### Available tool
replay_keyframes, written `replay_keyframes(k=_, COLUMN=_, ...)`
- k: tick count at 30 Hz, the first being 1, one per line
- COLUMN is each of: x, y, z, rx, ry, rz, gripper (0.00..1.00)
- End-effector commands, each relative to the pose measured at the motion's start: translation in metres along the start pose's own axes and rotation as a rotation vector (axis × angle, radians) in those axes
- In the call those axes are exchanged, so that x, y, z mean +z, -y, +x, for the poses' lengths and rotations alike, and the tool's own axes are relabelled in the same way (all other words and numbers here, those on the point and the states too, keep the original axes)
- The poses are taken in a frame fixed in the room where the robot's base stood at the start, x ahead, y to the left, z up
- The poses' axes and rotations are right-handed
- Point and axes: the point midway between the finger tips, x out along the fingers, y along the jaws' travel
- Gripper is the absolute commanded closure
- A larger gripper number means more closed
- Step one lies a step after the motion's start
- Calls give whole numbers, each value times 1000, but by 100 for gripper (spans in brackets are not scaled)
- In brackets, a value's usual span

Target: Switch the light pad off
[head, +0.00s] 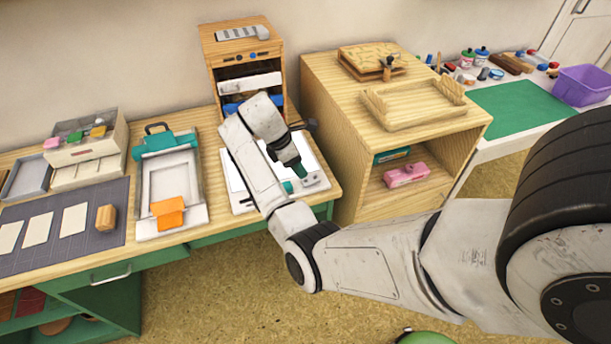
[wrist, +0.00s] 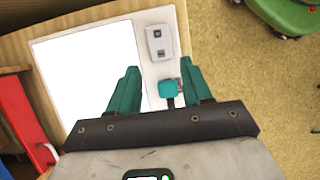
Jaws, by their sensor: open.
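The light pad (wrist: 85,70) is a flat board with a bright white, evenly glowing panel; in the head view (head: 236,200) my arm covers much of it. On the frame strip beside the panel sit a small pale box (wrist: 158,42) with dark marks and a teal lever or knob (wrist: 169,88). The box also shows in the head view (head: 312,179). My gripper (wrist: 160,88) has two teal fingers, spread apart over the strip. The teal knob appears between the fingers in the wrist view; I cannot tell whether they touch it.
A wooden cabinet (head: 246,50) stands behind the pad. A larger wooden shelf unit (head: 325,115) stands close on its right. A teal-clamped press (head: 166,165) with an orange piece is to the left. A red object (wrist: 22,115) lies at the wrist view's left.

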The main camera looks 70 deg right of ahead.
Motion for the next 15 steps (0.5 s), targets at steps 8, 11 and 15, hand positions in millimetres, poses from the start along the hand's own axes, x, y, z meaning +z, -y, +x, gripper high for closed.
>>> replay_keyframes(k=8, x=0, y=1, z=48, rx=-2, ry=0, rz=1, gripper=51)
replay_keyframes(k=11, x=0, y=1, z=58, rx=-1, ry=0, rz=1, gripper=51)
replay_keyframes(k=15, x=0, y=0, z=65, rx=0, ry=-1, rz=1, gripper=51)
